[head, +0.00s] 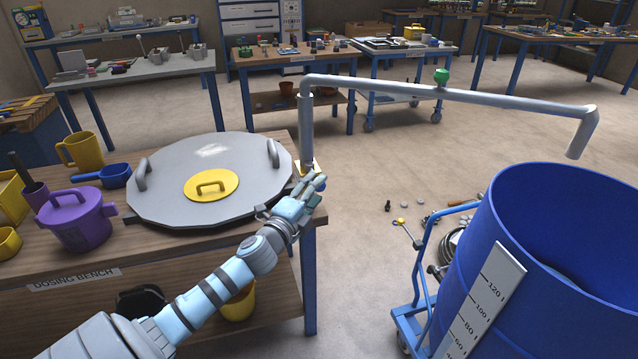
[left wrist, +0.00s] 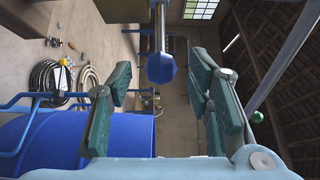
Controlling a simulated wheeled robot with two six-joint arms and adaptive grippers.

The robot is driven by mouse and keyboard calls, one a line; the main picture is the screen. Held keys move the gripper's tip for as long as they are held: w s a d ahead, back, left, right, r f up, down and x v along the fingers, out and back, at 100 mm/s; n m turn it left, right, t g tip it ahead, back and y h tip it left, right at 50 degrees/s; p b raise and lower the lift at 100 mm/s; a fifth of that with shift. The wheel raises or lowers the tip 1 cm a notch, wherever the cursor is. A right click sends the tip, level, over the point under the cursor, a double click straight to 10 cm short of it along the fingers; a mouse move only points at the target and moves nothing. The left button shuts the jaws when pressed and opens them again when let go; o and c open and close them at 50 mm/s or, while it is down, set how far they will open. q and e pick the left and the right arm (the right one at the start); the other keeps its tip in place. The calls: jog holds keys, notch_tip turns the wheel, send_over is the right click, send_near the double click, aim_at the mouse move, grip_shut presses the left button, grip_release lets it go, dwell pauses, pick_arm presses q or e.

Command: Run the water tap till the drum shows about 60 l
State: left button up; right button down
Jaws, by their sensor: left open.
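The grey water pipe (head: 400,90) rises at the bench's right edge and runs right, with a green knob (head: 441,76) on top. Its spout (head: 583,135) hangs above the drum's mouth; no stream shows. The open blue drum (head: 540,235) bears a white scale (head: 487,300) marked 60 to 120 l. A lighter blue patch shows inside; I cannot read a level. My left gripper (head: 316,186) is near the pipe's foot. In the left wrist view the open gripper (left wrist: 160,85) faces a blue knob (left wrist: 162,68) on a metal stem, between its fingers; contact is unclear.
The dosing bench (head: 85,272) carries a grey lid (head: 215,150) with a yellow cover, a purple pot (head: 75,220), a blue scoop (head: 100,176) and yellow jugs. The drum is by a blue trolley (head: 420,270). Loose tools and hose lie on the floor beside it.

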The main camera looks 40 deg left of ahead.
pick_arm(q)
jog(key=shift+w+a+p, duration=0.15)
jog(key=shift+w, duration=0.6)
jog(key=shift+w+a+p, duration=0.1)
jog(key=shift+w+p, duration=0.05)
jog(key=shift+w, duration=0.55)
jog(key=shift+c, duration=0.3)
grip_shut()
